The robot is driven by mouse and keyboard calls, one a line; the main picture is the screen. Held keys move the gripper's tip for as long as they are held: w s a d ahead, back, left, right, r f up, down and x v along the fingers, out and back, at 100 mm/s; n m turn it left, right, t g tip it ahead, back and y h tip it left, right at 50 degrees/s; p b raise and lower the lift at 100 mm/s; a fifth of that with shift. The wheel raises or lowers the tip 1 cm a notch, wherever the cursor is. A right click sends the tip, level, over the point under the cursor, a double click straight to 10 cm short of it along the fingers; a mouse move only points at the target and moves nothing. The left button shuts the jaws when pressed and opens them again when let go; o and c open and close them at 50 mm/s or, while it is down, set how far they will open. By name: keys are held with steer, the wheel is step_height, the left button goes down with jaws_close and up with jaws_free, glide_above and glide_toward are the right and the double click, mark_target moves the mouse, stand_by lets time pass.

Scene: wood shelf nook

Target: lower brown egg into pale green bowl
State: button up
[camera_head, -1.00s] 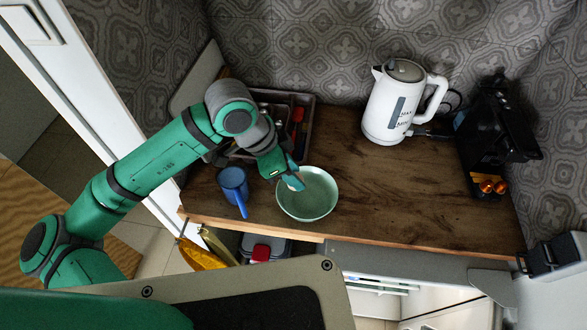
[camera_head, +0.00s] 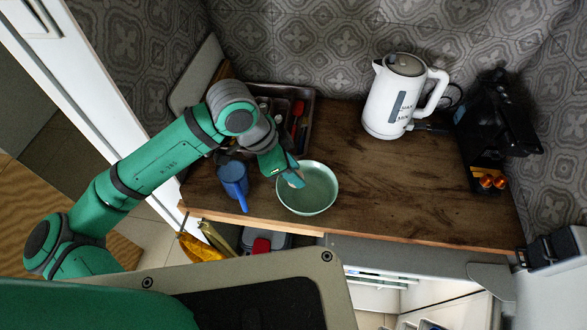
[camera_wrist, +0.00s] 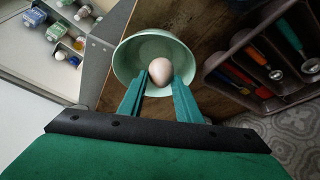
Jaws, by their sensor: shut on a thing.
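The brown egg (camera_wrist: 160,71) shows between the two fingertips of my gripper (camera_wrist: 159,82) in the wrist view. The jaws are shut on it. Behind it lies the pale green bowl (camera_wrist: 128,55), and the egg overlaps the bowl's inside in this view. In the head view my gripper (camera_head: 295,181) is at the left part of the pale green bowl (camera_head: 318,192), over its rim. The egg is mostly hidden there by the fingers. The gap between egg and bowl floor cannot be told.
A cutlery tray (camera_head: 311,108) is behind my arm. A white kettle (camera_head: 392,105) and a black machine (camera_head: 497,125) stand to the right. The wooden counter (camera_head: 400,195) is clear right of the bowl.

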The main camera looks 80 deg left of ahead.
steer(key=shift+f, duration=2.45)
steer(key=shift+c, duration=0.2)
stand_by(1.2)
steer(key=o, duration=1.2)
steer(key=shift+c, duration=0.2)
steer(key=v, duration=1)
steer(key=shift+s+r, duration=0.15)
steer(key=shift+r, duration=0.25)
